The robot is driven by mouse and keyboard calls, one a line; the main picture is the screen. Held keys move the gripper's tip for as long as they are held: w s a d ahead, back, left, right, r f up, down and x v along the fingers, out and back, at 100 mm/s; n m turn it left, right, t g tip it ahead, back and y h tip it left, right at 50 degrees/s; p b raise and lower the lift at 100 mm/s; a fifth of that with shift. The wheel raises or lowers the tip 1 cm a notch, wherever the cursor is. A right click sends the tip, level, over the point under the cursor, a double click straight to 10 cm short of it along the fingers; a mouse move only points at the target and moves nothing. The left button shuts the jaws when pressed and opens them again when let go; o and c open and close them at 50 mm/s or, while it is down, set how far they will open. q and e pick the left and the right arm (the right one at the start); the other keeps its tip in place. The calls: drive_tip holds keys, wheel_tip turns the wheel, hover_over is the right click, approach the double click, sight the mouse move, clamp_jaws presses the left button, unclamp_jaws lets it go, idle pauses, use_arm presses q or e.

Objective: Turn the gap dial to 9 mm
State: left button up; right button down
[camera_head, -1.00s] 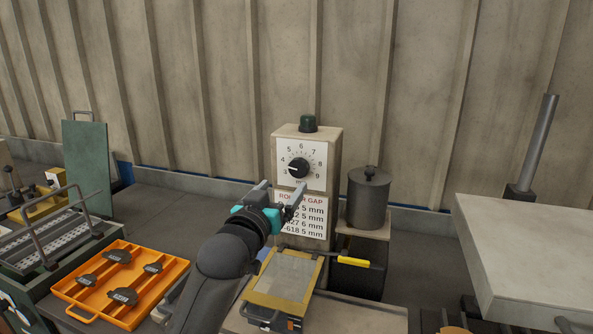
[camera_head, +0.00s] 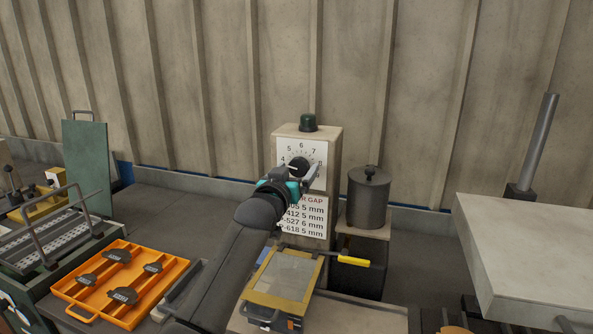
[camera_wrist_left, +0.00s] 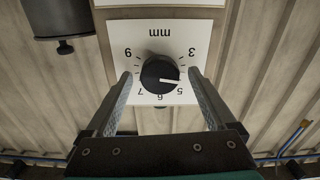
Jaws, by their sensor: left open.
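The gap dial is a black round knob (camera_head: 299,164) on a white number plate (camera_head: 316,150), on the front of a beige box. In the left wrist view the plate is upside down and the knob (camera_wrist_left: 159,76) has a white pointer line. The line points right and slightly down, just above the 5, on the low-number side; the 9 is across on the left. My left gripper (camera_head: 310,180) is open at the dial. Its fingers (camera_wrist_left: 160,85) lie on either side of the knob with gaps; I cannot tell how deep they reach. My right gripper is not in view.
A roller gap chart (camera_head: 304,218) hangs below the dial. A dark lidded pot (camera_head: 368,200) stands right of the box. A yellow-framed plate (camera_head: 283,278) with a yellow-handled lever (camera_head: 353,261) lies below. An orange tray (camera_head: 75,291) holds several dark brake shoes at left.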

use_arm(q)
drive_tip(key=shift+w+d, duration=0.1)
drive_tip(key=shift+w, duration=0.15)
drive_tip(key=c, duration=1.4)
drive_tip(key=shift+o, duration=0.2)
